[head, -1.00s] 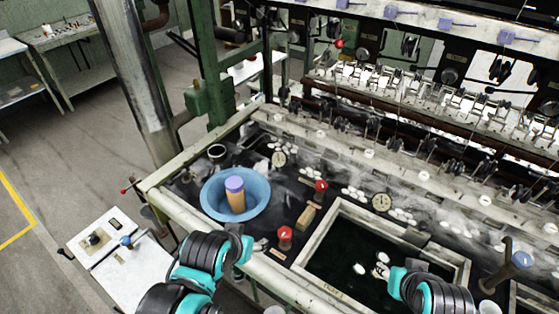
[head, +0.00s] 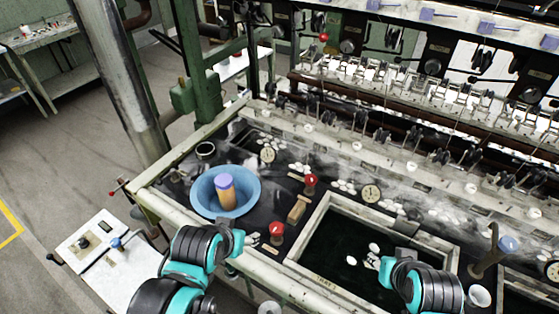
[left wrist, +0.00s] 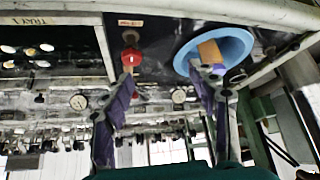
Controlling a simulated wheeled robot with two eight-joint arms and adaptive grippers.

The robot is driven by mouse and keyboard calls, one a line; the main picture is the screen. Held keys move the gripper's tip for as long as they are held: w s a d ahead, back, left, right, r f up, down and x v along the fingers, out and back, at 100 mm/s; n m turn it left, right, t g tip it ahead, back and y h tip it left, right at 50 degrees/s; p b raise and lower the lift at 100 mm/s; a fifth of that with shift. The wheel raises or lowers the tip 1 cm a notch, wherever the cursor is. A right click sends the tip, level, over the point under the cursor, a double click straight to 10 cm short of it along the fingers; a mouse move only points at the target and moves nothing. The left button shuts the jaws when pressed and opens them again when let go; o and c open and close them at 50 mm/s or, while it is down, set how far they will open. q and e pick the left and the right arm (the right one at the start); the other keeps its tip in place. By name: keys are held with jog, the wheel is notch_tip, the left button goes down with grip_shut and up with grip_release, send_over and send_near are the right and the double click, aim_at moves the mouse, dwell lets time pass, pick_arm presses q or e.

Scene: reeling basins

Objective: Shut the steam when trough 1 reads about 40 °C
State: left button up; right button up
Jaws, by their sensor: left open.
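The trough (head: 297,262) at front centre has a label on its front rim and dark water with white cocoons. Two red valve knobs stand left of it: a front one (head: 277,232) and a rear one (head: 310,181). Two round dials, a left one (head: 268,155) and a right one (head: 371,193), are too small to read. My left gripper (head: 233,265) is by the bench's front edge, left of the front knob. In the left wrist view its open fingers (left wrist: 165,82) are apart and empty, with a red knob (left wrist: 131,58) close to the left finger. My right gripper (head: 390,266) is over the trough; its fingers are unclear.
A blue basin (head: 252,199) holding an orange cylinder with a purple top (head: 225,190) stands left of the knobs. A blue-topped lever (head: 507,244) stands at right. Reeling machinery fills the back; steam drifts there.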

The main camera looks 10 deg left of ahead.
pick_arm(q)
jog(key=w+d+r+n+g, duration=0.25)
jog(key=w+r, duration=0.35)
jog(key=w, duration=0.3)
jog(key=n+g+p, duration=0.2)
jog(key=n+g, duration=0.2)
jog(key=n, duration=0.1)
send_over(311, 178)
jog(key=shift+m, duration=0.25)
notch_tip(311, 178, down, 9)
jog(key=shift+a+f, duration=0.15)
jog(key=shift+w+f+g+b, duration=0.1)
jog(key=shift+f+g+b, duration=0.2)
jog(key=shift+f, duration=0.3)
notch_tip(311, 178, down, 7)
jog(key=shift+f+b, duration=0.1)
jog(key=shift+b, duration=1)
jog(key=shift+c, duration=0.3)
jog(key=c, duration=1.1)
